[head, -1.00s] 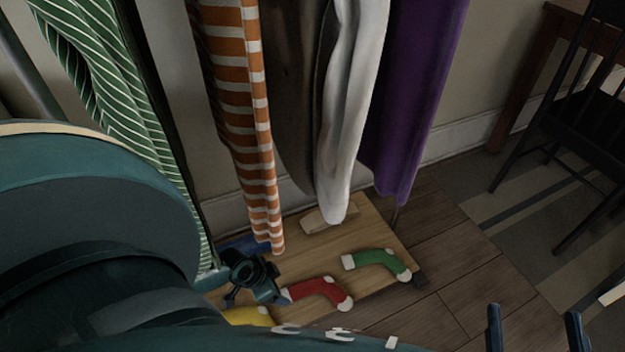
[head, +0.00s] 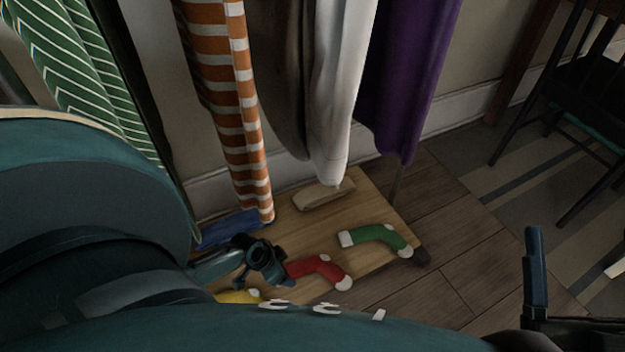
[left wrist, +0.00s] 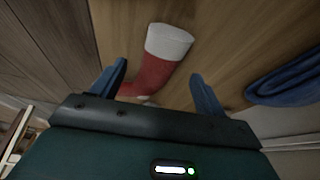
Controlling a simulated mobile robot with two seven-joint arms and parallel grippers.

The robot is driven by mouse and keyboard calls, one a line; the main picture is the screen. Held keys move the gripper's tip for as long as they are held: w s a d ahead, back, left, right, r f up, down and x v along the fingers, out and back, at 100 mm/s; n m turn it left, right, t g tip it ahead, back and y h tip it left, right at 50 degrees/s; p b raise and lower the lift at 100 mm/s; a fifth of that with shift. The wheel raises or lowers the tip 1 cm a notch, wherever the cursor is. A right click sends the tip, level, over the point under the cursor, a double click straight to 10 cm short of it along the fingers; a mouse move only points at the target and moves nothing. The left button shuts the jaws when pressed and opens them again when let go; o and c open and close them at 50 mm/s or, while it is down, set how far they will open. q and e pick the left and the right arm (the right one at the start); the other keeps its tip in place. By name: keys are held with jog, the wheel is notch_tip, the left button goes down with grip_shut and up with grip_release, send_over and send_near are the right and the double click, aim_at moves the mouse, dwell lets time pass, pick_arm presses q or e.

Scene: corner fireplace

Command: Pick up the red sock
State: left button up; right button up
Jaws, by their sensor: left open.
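The red sock (head: 318,269) lies on a low wooden board (head: 300,225), its white toe to the right. In the head view its cuff end is hidden by my left gripper (head: 262,262). In the left wrist view the red sock (left wrist: 156,68) shows its white cuff, and its red part lies between the two spread fingers. My left gripper (left wrist: 157,88) is open and empty; I cannot tell whether it touches the sock. One finger of my right gripper (head: 535,272) shows at the lower right, away from the board; its other finger is not visible.
A green sock (head: 376,236), a yellow sock (head: 238,297) and a blue sock (head: 230,228) lie on the same board. Striped, brown, white and purple cloths (head: 408,80) hang above it. A dark chair (head: 575,110) stands at the right. Bare floor lies right of the board.

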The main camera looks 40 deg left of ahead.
pick_arm(q)
jog(key=b+x, duration=0.1)
jog(key=x, duration=0.1)
jog(key=shift+w+d+f, duration=0.1)
jog(key=shift+d+f, duration=0.1)
jog(key=shift+f, duration=0.15)
jog(key=shift+w+f+b, duration=0.15)
jog(key=shift+f+b, duration=0.05)
jog(key=shift+b, duration=0.1)
pick_arm(e)
jog(key=r+n+y, duration=0.2)
jog(key=n+y, duration=0.1)
jog(key=shift+s+d+r, duration=0.1)
jog(key=shift+s+r, duration=0.1)
jog(key=shift+r, duration=0.2)
pick_arm(q)
jog(key=shift+c, duration=0.5)
jog(key=c, duration=0.9)
